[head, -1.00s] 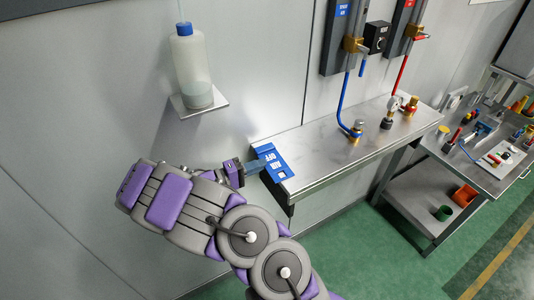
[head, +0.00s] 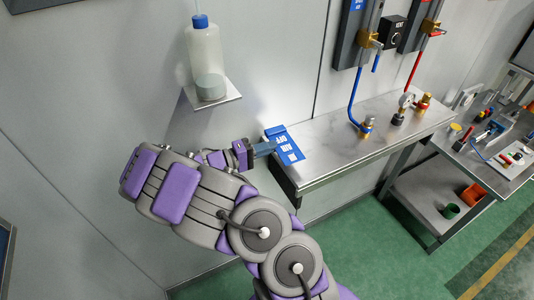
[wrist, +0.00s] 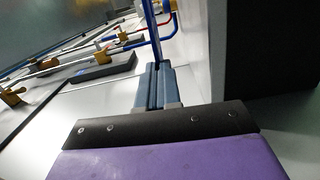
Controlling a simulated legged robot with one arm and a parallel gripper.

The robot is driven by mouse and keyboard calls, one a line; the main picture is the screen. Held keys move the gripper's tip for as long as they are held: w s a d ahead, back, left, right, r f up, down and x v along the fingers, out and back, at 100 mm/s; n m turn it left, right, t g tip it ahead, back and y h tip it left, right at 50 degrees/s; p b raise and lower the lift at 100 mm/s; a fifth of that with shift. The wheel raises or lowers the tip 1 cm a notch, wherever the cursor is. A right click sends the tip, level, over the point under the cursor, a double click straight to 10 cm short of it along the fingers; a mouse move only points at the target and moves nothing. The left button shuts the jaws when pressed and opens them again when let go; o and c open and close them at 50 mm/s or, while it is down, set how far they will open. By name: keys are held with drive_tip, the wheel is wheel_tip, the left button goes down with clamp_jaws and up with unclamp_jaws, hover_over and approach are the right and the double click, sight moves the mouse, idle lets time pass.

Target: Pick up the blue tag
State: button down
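The blue tag (head: 286,146) has white lettering and lies at the left end of the metal bench top. My gripper (head: 266,149) reaches it from the left, with its blue-grey fingers at the tag's near left edge. In the wrist view my gripper (wrist: 156,68) has its fingers close together. A thin blue strip, which looks like the blue tag (wrist: 149,28) seen edge-on, runs out from between them. The fingers look shut on the tag's edge. The tag appears to rest on the bench still; any small gap beneath it cannot be seen.
The metal bench (head: 345,150) carries brass fittings (head: 366,126) with blue and red pipes towards the right. A plastic bottle (head: 206,60) stands on a small wall shelf (head: 233,92) above my arm. A second workbench (head: 484,160) with tools is at the right.

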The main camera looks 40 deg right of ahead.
drive_tip(key=s+a+r+p, duration=0.1)
drive_tip(key=s+a+p, duration=0.1)
drive_tip(key=s, duration=0.6)
drive_tip(key=s+a+r+p, duration=0.1)
drive_tip(key=s+a+p, duration=0.1)
drive_tip(key=s, duration=0.6)
drive_tip(key=shift+s+p, duration=0.35)
drive_tip(key=shift+s+a+r+p, duration=0.1)
drive_tip(key=shift+p, duration=0.4)
drive_tip(key=s+p, duration=0.2)
drive_tip(key=p, duration=0.2)
drive_tip(key=shift+a+p, duration=0.2)
drive_tip(key=shift+p, duration=0.15)
drive_tip(key=shift+f, duration=0.2)
